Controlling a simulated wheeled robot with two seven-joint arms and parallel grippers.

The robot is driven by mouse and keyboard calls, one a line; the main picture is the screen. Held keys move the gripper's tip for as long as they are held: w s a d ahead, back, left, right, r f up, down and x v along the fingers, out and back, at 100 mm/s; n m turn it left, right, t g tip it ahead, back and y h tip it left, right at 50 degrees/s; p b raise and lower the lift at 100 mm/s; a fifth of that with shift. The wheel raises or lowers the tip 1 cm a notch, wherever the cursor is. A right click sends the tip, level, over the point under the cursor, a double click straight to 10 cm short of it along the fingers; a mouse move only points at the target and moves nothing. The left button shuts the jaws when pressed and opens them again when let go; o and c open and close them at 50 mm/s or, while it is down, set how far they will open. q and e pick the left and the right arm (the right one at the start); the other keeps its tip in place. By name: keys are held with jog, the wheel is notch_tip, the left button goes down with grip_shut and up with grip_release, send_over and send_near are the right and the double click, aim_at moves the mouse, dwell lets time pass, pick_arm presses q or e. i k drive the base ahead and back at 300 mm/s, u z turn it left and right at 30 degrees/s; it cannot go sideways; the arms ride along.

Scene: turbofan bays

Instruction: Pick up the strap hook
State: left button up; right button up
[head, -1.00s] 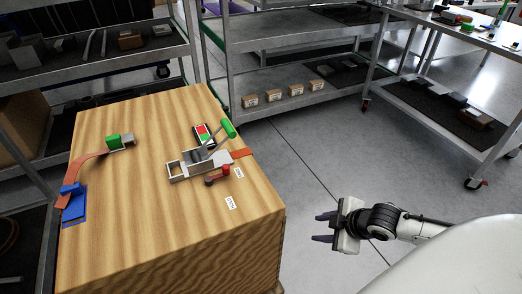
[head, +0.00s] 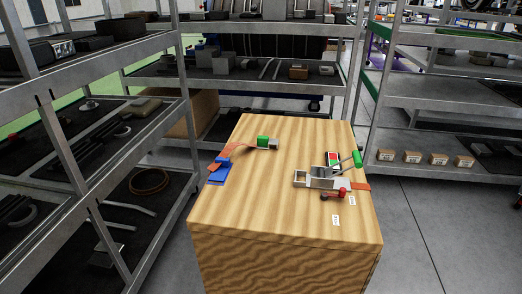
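An orange strap (head: 232,149) lies on the wooden crate top, at its far left part. Its right end carries a small green and grey end piece (head: 266,143), which looks like the strap hook. Its left end meets a blue block and blue patch (head: 218,173) near the crate's left edge. A grey metal buckle or clamp (head: 316,180) with a green-tipped lever (head: 356,159) and a red knob (head: 340,194) sits at the right, with a short orange strap piece (head: 360,186) at the crate's right edge. Neither gripper is in view.
The wooden crate (head: 290,220) stands in the middle, its near top clear apart from white labels. A metal shelf rack (head: 75,150) stands close at the left. More racks stand behind and at the right, one with several small boxes (head: 412,157). Grey floor is open at the right.

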aim_at(263, 142)
jog(key=u, duration=0.5)
jog(key=i, duration=0.6)
jog(key=z, duration=1.7)
